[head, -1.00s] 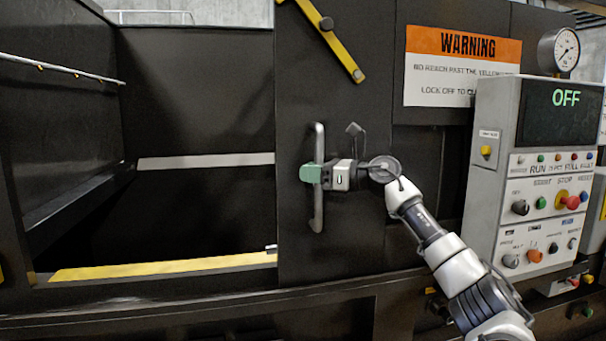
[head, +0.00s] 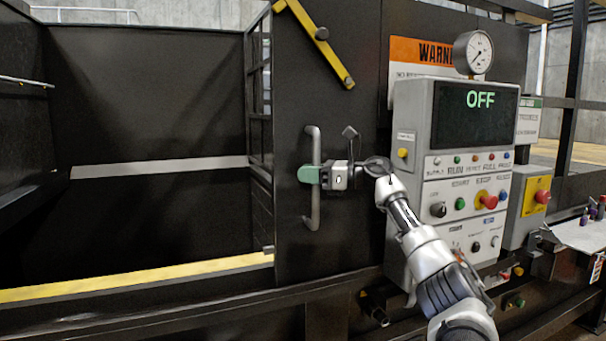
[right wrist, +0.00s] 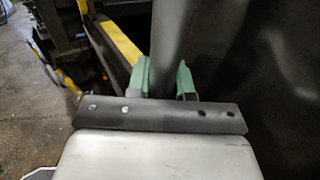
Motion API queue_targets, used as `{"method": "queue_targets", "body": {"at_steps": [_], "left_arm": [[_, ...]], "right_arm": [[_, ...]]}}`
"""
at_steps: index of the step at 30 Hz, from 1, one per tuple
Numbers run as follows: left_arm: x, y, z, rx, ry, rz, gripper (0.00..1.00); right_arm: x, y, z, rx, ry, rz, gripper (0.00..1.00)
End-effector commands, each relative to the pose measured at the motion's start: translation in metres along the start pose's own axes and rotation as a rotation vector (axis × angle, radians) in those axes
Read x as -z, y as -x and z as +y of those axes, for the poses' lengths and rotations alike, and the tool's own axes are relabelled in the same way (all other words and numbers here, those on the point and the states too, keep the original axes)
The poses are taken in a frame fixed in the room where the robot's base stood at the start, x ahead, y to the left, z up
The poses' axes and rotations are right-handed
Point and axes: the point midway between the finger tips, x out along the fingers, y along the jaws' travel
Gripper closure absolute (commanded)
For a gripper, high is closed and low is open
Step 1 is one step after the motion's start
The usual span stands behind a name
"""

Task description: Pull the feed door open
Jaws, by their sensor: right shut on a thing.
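The feed door (head: 345,225) is a dark panel with a yellow diagonal bar near its top. It stands beside a wide dark opening on the left. A grey vertical handle (head: 313,150) is fixed near the door's left edge. My right gripper (head: 312,174) has green fingers and is shut on the handle at about mid-height. In the right wrist view the handle bar (right wrist: 168,40) passes between the green fingers (right wrist: 165,78). My left gripper is not in view.
A control box (head: 455,150) with a lit OFF display and buttons stands right of the door, partly behind my right arm. A round gauge (head: 473,52) sits above it. A yellow strip (head: 140,277) edges the opening. A small table (head: 580,235) is at far right.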

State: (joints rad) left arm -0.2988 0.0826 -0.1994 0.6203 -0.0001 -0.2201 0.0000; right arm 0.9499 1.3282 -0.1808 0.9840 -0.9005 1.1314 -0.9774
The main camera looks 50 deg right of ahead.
Motion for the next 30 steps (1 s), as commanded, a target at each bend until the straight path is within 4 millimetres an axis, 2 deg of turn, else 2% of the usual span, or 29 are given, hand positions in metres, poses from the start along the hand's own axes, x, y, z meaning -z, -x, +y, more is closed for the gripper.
{"method": "queue_targets", "body": {"at_steps": [9,10,12,22,26,30], "left_arm": [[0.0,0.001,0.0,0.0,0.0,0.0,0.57],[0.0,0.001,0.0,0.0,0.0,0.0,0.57],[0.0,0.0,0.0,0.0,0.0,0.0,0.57],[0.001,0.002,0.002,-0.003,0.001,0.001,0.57],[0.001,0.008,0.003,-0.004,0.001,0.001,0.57],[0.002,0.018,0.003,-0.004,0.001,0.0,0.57]], "right_arm": [[-0.003,0.003,-0.002,0.009,0.004,-0.005,1.0],[-0.003,0.003,-0.002,0.009,0.004,-0.005,0.74],[-0.003,0.003,-0.002,0.008,0.004,-0.005,0.69],[-0.006,0.002,-0.001,0.005,0.003,-0.002,0.69],[-0.021,0.003,-0.001,0.005,0.005,-0.007,0.69],[-0.045,0.003,-0.002,0.006,0.004,-0.011,0.69]]}}
